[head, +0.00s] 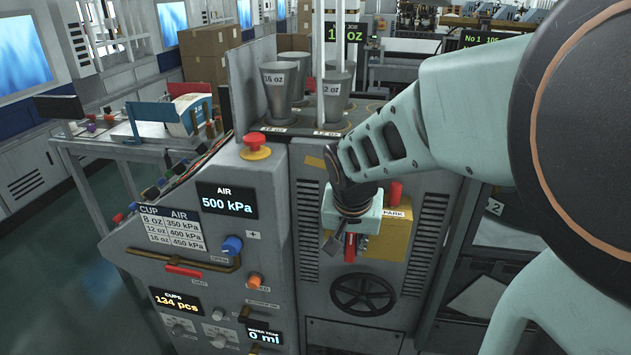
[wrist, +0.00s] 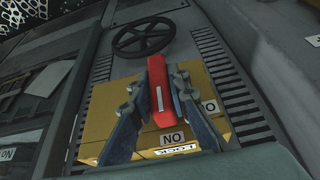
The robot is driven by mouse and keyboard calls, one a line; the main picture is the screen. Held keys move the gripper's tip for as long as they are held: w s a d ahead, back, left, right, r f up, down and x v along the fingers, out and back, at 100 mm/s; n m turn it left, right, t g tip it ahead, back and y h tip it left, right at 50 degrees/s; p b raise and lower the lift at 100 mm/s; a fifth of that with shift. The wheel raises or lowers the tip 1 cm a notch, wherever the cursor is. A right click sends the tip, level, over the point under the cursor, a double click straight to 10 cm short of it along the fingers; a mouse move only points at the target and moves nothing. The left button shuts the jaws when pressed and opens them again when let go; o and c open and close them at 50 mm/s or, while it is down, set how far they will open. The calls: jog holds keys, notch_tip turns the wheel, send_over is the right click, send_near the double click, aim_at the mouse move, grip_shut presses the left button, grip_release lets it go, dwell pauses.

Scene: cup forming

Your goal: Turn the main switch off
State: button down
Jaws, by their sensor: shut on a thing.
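The main switch is a red lever handle (head: 350,247) on a yellow box (head: 398,240) on the front of the grey machine. In the wrist view the red handle (wrist: 160,92) lies between the two fingers of my gripper (wrist: 165,78), which is shut on it. The yellow plate (wrist: 232,100) behind it has labels, one reading "NO" and one that seems to read "LOCK". In the head view my gripper (head: 345,238) is in front of the yellow box and hides part of it.
A black handwheel (head: 363,295) sits just below the switch. A red knob (head: 395,192) stands at the top of the yellow box. To the left is a panel with a red mushroom button (head: 256,147) and an air display (head: 227,201). Metal cups (head: 283,90) stand on top.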

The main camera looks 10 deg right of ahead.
jog(key=shift+w+h+b, duration=0.15)
jog(key=shift+h+b, duration=0.15)
jog(key=h+b, duration=0.1)
jog(key=n+g+h+b, duration=0.1)
jog(key=h, duration=0.1)
jog(key=shift+a+f+h+b, duration=0.1)
jog(key=shift+a+h+b, duration=0.1)
jog(key=shift+h+b, duration=0.15)
jog(key=n+g+h+b, duration=0.1)
jog(key=h+b, duration=0.1)
jog(key=h, duration=0.3)
jog(key=shift+a+h+b, duration=0.1)
jog(key=shift+h+b, duration=0.15)
jog(key=shift+b, duration=0.1)
jog(key=h, duration=0.2)
jog(key=n+h+b, duration=0.1)
jog(key=h, duration=0.1)
jog(key=shift+f+n+g, duration=0.1)
jog(key=shift+n+g, duration=0.2)
jog(key=shift+g, duration=0.1)
jog(key=shift+n+h+b, duration=0.3)
jog(key=shift+n+h, duration=0.1)
jog(key=shift+h, duration=0.9)
jog(key=c, duration=1.8)
grip_release()
jog(key=shift+c, duration=0.2)
